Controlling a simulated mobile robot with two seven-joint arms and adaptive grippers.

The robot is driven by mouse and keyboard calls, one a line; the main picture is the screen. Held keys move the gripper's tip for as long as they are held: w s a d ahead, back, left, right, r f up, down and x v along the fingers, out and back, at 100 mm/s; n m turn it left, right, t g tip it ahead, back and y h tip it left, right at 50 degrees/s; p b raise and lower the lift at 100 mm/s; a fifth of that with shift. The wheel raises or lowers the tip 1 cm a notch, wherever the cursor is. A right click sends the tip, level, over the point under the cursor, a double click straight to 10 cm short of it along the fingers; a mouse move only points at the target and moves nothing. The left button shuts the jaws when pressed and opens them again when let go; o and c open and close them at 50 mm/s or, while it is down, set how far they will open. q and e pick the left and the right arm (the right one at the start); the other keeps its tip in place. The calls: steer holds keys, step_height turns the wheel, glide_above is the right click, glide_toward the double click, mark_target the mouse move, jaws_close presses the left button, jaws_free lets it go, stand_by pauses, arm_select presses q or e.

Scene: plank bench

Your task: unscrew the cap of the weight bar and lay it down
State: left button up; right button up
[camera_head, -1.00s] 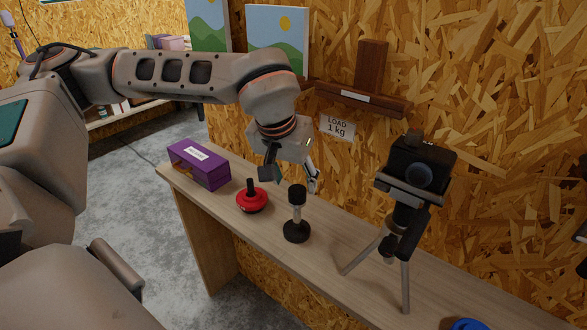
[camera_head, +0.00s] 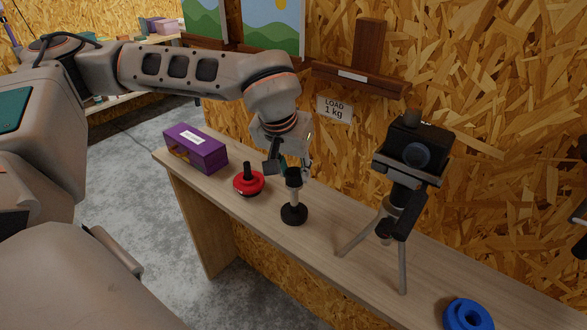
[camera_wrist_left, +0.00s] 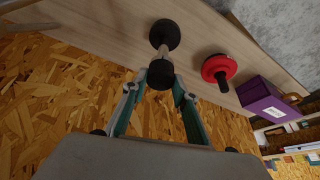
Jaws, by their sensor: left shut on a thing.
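The weight bar (camera_head: 295,197) stands upright on the plank bench, a grey rod on a round black foot (camera_head: 294,214). Its black cap (camera_head: 293,178) sits at the top of the rod, and it also shows in the left wrist view (camera_wrist_left: 160,75). My left gripper (camera_head: 291,170) comes from behind and above, with its two fingers at the cap's sides. It is shut on the cap; the far finger is partly hidden in the head view. In the left wrist view my left gripper (camera_wrist_left: 159,92) has its fingertips beside the cap. My right gripper is not in view.
A red disc (camera_head: 249,184) with a black peg lies left of the bar, and a purple box (camera_head: 196,148) stands farther left. A camera on a tripod (camera_head: 412,155) stands to the right. A blue ring (camera_head: 467,315) lies at bottom right. The bench (camera_head: 335,235) is bare between bar and tripod.

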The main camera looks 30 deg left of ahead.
arm_select(q)
steer(key=shift+n+y, duration=0.4)
steer(key=shift+n, duration=0.9)
steer(key=n+y+p, duration=0.1)
steer(key=n, duration=0.1)
steer(key=shift+d+n+g, duration=0.1)
steer(key=shift+n+g, duration=0.3)
steer(key=shift+n+g+y+p, duration=0.45)
steer(key=shift+n+p, duration=0.2)
steer(key=shift+n, duration=0.85)
